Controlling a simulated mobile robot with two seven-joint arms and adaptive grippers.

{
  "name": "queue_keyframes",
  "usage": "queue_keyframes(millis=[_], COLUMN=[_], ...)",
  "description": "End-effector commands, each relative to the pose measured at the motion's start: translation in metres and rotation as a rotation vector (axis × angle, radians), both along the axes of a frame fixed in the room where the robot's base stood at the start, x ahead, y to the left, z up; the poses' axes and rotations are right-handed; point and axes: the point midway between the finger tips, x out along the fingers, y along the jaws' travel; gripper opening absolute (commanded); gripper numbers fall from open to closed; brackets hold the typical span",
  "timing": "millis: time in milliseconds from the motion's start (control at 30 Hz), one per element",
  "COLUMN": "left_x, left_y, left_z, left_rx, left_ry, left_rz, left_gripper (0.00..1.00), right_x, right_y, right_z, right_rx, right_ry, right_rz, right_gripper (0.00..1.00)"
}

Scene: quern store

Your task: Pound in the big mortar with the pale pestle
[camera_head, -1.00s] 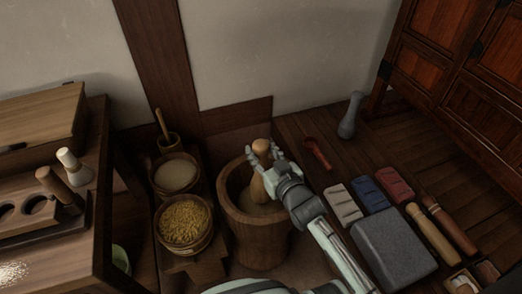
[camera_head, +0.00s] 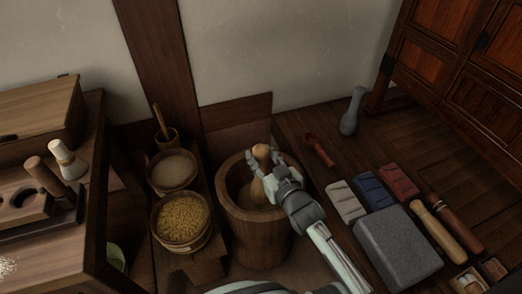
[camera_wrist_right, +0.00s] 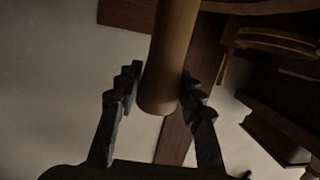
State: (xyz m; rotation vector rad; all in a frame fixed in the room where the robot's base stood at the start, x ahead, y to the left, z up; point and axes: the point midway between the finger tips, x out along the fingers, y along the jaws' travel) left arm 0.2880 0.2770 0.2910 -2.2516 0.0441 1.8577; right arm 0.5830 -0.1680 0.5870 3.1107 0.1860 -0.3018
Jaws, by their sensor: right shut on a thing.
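The big wooden mortar (camera_head: 262,238) stands on the floor at the middle of the head view. The pale pestle (camera_head: 257,190) stands nearly upright in it, its rounded top above the rim. Its lower end is inside the mortar, and I cannot tell whether it touches the bottom. My right gripper (camera_head: 265,159) is shut on the pestle's upper part, a finger on each side. In the right wrist view the pestle (camera_wrist_right: 171,60) passes between the dark fingers of the right gripper (camera_wrist_right: 158,92). My left gripper is not in view.
Left of the mortar stand a bowl of yellow grain (camera_head: 183,218) and a paler-filled bowl (camera_head: 172,170). A grey block (camera_head: 397,245), coloured blocks (camera_head: 375,191) and a red scoop (camera_head: 319,150) lie to the right. A grey-blue pestle-shaped thing (camera_head: 351,112) stands near the wall.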

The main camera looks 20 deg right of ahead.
Motion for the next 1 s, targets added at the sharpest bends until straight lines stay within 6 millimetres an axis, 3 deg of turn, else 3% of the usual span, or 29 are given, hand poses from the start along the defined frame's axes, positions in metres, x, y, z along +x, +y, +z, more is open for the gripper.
queue_keyframes(millis=[33, 567, 667, 800, 933, 1000], left_x=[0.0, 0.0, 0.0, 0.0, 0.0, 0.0], left_y=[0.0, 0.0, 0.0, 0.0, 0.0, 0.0], left_z=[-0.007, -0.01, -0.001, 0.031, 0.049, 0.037], left_rx=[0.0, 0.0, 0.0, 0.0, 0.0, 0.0], left_ry=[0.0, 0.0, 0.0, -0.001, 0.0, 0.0], left_rz=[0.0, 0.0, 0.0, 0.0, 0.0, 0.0], left_gripper=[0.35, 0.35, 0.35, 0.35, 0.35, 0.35], right_x=[0.002, 0.002, 0.002, 0.002, 0.002, 0.002], right_y=[0.0, 0.0, 0.0, 0.0, 0.0, 0.0], right_z=[-0.005, -0.013, -0.004, 0.028, 0.053, 0.055], right_rx=[0.001, 0.002, 0.002, 0.003, 0.002, 0.001], right_ry=[-0.01, -0.011, -0.011, -0.012, -0.012, -0.013], right_rz=[0.0, 0.001, 0.001, 0.001, 0.001, 0.001], right_gripper=[0.0, 0.0, 0.0, 0.0, 0.0, 0.0])
